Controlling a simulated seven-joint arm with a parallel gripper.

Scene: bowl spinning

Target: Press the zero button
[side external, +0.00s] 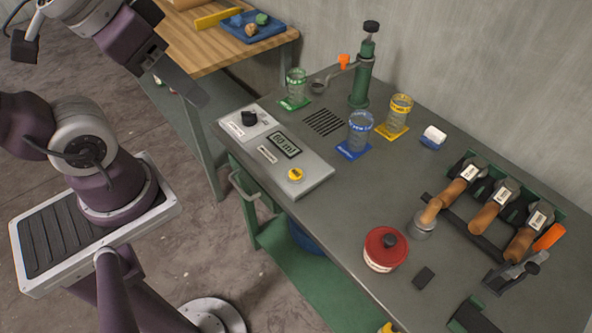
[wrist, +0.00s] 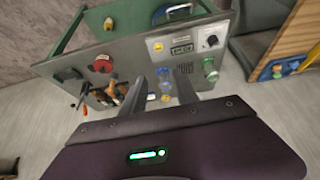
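A round yellow button (side external: 295,174) sits at the near right end of a pale grey control panel (side external: 315,182) on the green-grey bench. I take it for the zero button; its lettering is too small to read. In the wrist view the yellow button (wrist: 158,46) lies beyond my fingers, left of a small display (wrist: 182,49) and a black knob (wrist: 211,41).
Glass cups (side external: 361,130) stand on coloured coasters behind the panel, near a green stand (side external: 363,75). A red-lidded pot (side external: 385,248) and several wooden-handled tools (side external: 463,188) are to the right. A wooden table (side external: 225,55) with a blue tray (side external: 252,27) is at the back left.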

